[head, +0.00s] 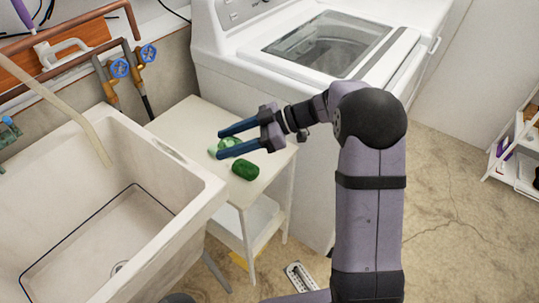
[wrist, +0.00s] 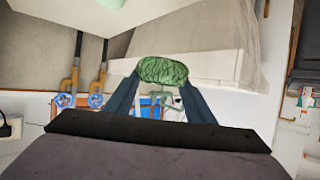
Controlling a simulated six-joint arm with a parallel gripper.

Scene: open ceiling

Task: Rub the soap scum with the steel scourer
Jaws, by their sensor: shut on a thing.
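My gripper (head: 220,145) has blue fingers and is over the small cream table beside the sink. In the wrist view my gripper (wrist: 160,85) is shut on a green, stringy, rounded pad, which I take to be the steel scourer (wrist: 162,70). A pale green patch or thing (wrist: 112,3) shows at the wrist view's top edge. I cannot tell whether it is the soap scum.
A dark green rounded block (head: 245,170) lies on the small table (head: 190,115), near its front edge. A deep cream sink (head: 195,205) stands at the left. A white washing machine (head: 235,85) stands behind the table. Blue-handled taps (head: 120,68) are on the wall.

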